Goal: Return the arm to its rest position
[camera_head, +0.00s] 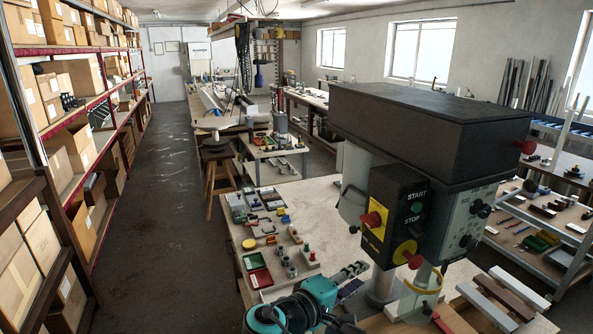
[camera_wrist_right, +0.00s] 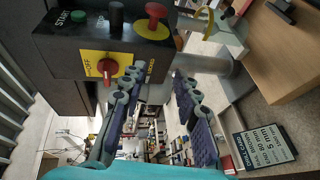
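My right arm is teal and enters the head view at the bottom centre. Its right gripper (camera_head: 356,278) is beside the drill press (camera_head: 405,215), low and to the left of its column. In the wrist view my right gripper (camera_wrist_right: 159,78) has its two dark blue finger pads apart, with a clear gap and nothing held between them. The press's control box (camera_wrist_right: 110,45) is close beyond the fingers in that view. Whether they touch it, I cannot tell. My left gripper is in neither view.
The workbench (camera_head: 330,205) holds a red tray (camera_head: 260,278), a green tray (camera_head: 255,260) and small parts left of the press. Wooden and metal bars (camera_head: 505,295) lie at right. Box shelves (camera_head: 75,140) line the left. The aisle floor (camera_head: 160,200) is clear.

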